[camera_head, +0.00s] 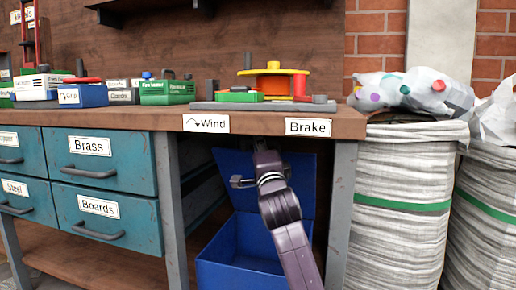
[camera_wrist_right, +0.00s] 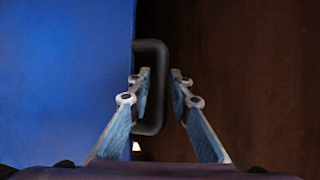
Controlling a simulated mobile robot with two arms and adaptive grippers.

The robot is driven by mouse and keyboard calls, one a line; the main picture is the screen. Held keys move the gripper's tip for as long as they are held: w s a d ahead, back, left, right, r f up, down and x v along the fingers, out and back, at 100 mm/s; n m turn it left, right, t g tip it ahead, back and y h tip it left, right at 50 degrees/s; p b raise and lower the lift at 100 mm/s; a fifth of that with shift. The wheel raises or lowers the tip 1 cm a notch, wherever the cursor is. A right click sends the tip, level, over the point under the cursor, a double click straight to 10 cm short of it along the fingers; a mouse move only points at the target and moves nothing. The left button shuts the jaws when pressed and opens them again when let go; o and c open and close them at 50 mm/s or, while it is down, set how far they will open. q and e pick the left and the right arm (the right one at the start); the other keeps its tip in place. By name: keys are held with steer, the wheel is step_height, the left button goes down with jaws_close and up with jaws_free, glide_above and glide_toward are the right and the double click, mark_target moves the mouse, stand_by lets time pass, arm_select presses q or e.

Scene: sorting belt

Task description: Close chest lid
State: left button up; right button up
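The blue chest (camera_head: 240,268) stands on the floor under the workbench, and its lid (camera_head: 303,187) is raised against the back. My right arm reaches under the bench in front of the lid and hides part of it. In the right wrist view, the blue lid (camera_wrist_right: 65,80) fills the left side with a dark handle (camera_wrist_right: 150,46) at its edge. My right gripper (camera_wrist_right: 161,76) has its fingers on either side of the handle's bar, with a narrow gap visible on the right. A firm hold does not show. My left gripper is not in view.
The workbench top (camera_head: 130,118) overhangs the chest, with a bench leg (camera_head: 170,200) on the left and another (camera_head: 341,205) on the right. Teal drawers (camera_head: 108,215) stand left of the chest. Full white sacks (camera_head: 402,200) stand to the right.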

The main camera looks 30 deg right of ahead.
steer(key=shift+w, duration=0.1)
steer(key=shift+c, duration=0.4)
jaws_close()
